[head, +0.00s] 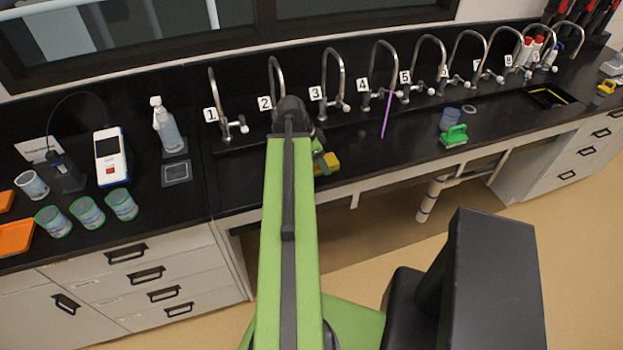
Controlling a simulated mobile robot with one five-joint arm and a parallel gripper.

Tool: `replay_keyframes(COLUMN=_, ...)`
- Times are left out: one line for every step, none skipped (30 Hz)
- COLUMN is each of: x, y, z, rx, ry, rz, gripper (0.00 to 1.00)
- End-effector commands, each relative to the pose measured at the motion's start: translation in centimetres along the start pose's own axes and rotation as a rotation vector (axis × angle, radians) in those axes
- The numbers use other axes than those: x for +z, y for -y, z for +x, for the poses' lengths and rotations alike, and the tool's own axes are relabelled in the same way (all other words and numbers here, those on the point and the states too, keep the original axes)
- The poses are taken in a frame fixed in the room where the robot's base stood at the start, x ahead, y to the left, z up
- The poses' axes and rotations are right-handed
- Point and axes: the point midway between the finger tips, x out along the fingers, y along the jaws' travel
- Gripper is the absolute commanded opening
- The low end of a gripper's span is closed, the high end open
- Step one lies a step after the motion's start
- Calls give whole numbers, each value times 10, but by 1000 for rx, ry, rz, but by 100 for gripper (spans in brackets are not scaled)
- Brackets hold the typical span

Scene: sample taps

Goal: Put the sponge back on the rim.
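A yellow block (327,163), which looks like the sponge, shows just right of my arm, near the front edge of the black counter below taps 2 and 3. Only part of it is visible; my arm hides its left side. A small green and dark piece touches or overlaps its top; I cannot tell whether this is part of my wrist. My gripper is hidden behind my green arm, so its fingers and any hold on the sponge do not show. The rim (356,172) is the counter's front edge, close to the sponge in the picture.
Numbered taps (333,85) line the back. A purple stick (386,115), a cup (450,118) and a green brush-like object (454,136) are at right. At left are a spray bottle (166,127), a white meter (111,156) and several green-rimmed cups (88,213).

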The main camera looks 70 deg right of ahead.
Motion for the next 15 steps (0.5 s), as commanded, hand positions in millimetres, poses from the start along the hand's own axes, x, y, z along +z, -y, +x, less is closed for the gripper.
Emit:
replay_keyframes(x=14, y=10, z=10, rx=-1, ry=0, rz=-4, gripper=23)
replay_keyframes(x=19, y=13, z=10, rx=-1, ry=0, rz=-3, gripper=23)
replay_keyframes(x=25, y=17, z=11, rx=-1, ry=0, rz=-2, gripper=23)
replay_keyframes(x=28, y=19, z=12, rx=0, ry=0, rz=-2, gripper=23)
replay_keyframes(x=31, y=21, z=11, rx=0, ry=0, rz=-1, gripper=23)
replay_keyframes(x=34, y=22, z=11, rx=1, ry=0, rz=0, gripper=23)
replay_keyframes(x=35, y=23, z=11, rx=1, ry=0, rz=1, gripper=23)
replay_keyframes(x=35, y=23, z=10, rx=1, ry=0, rz=1, gripper=23)
replay_keyframes(x=35, y=23, z=10, rx=1, ry=0, rz=2, gripper=23)
replay_keyframes(x=35, y=23, z=9, rx=1, ry=0, rz=2, gripper=23)
replay_keyframes(x=35, y=23, z=10, rx=1, ry=0, rz=2, gripper=23)
replay_keyframes(x=36, y=23, z=13, rx=1, ry=0, rz=2, gripper=23)
replay_keyframes(x=38, y=23, z=16, rx=1, ry=0, rz=2, gripper=23)
replay_keyframes(x=39, y=23, z=20, rx=1, ry=0, rz=2, gripper=23)
replay_keyframes(x=42, y=23, z=27, rx=1, ry=0, rz=2, gripper=23)
